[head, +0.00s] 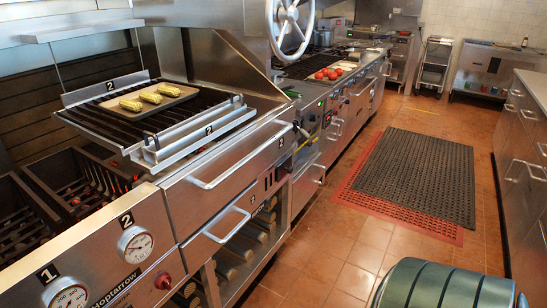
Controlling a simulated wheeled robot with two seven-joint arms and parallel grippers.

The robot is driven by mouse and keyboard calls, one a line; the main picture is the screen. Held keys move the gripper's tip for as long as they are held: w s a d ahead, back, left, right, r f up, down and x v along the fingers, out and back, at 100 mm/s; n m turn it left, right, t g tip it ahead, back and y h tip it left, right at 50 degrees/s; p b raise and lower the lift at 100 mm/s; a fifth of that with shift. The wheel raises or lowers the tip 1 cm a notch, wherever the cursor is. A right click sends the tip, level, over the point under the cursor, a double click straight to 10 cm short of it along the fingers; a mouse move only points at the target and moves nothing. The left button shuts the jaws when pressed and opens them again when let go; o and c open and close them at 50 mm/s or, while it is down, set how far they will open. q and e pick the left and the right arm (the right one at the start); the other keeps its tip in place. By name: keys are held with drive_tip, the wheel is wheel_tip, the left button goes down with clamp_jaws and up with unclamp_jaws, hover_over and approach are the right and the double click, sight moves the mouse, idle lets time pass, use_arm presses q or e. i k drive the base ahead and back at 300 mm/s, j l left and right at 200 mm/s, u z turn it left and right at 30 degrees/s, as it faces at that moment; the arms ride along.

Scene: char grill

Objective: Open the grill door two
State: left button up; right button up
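The char grill's steel front has an upper panel (205,203) with a long bar handle (240,155). A small "2" label (281,142) is at its right end. Below it is a narrower front (206,253) with a shorter bar handle (228,225) and a "2" label (253,198). Both fronts look shut, flush with the grill body. Which of them is door two I cannot tell for certain. Neither of my grippers is in view, and nothing touches the handles.
A tray (190,92) with corn cobs (151,97) rests on the grate above. Gauges (136,244) are at lower left and a handwheel (290,27) is above. A rounded green striped object (440,286) is at bottom right. Tiled floor (330,240) before the grill is clear; mats (420,170) lie beyond.

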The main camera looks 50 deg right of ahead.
sight(193, 195)
drive_tip(key=z, duration=1.35)
